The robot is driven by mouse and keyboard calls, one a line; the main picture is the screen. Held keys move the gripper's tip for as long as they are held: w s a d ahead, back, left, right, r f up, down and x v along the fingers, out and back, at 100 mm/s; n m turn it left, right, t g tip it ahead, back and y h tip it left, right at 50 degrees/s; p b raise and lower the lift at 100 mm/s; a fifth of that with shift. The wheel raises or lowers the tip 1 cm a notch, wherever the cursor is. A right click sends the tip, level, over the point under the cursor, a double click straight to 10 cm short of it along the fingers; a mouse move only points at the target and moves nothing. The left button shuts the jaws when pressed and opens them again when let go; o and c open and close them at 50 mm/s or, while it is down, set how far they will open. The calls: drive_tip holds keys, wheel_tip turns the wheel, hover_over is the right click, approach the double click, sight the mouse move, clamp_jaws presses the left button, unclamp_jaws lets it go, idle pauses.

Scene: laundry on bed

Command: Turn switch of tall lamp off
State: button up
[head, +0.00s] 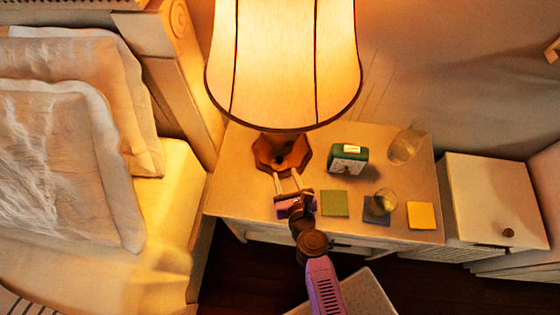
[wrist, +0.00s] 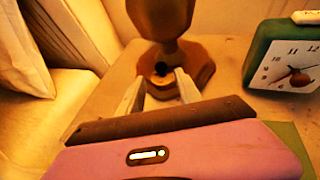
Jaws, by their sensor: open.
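The tall lamp has a glowing, lit shade (head: 283,60) at the top centre of the head view. Its brown faceted base (head: 283,152) stands on the nightstand (head: 235,185). The base also shows in the wrist view (wrist: 205,62), with a small dark round switch (wrist: 161,69) on its front. My gripper (head: 288,180) is in front of the base, its two pale fingers pointing at it. In the wrist view my gripper (wrist: 160,88) is open and empty, with the switch between and just beyond the fingertips. I cannot tell whether the fingers touch the base.
A green clock (head: 347,158) stands right of the lamp base. A glass (head: 404,146) is behind it and another glass (head: 381,203) sits on a dark coaster. Green (head: 334,203) and yellow (head: 421,215) coasters lie along the front. The bed with pillows (head: 85,150) is at left.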

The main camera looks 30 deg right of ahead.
sight(280, 160)
drive_tip(key=x, duration=0.7)
drive_tip(key=shift+w+d, duration=0.1)
drive_tip(key=shift+r, duration=0.1)
clamp_jaws()
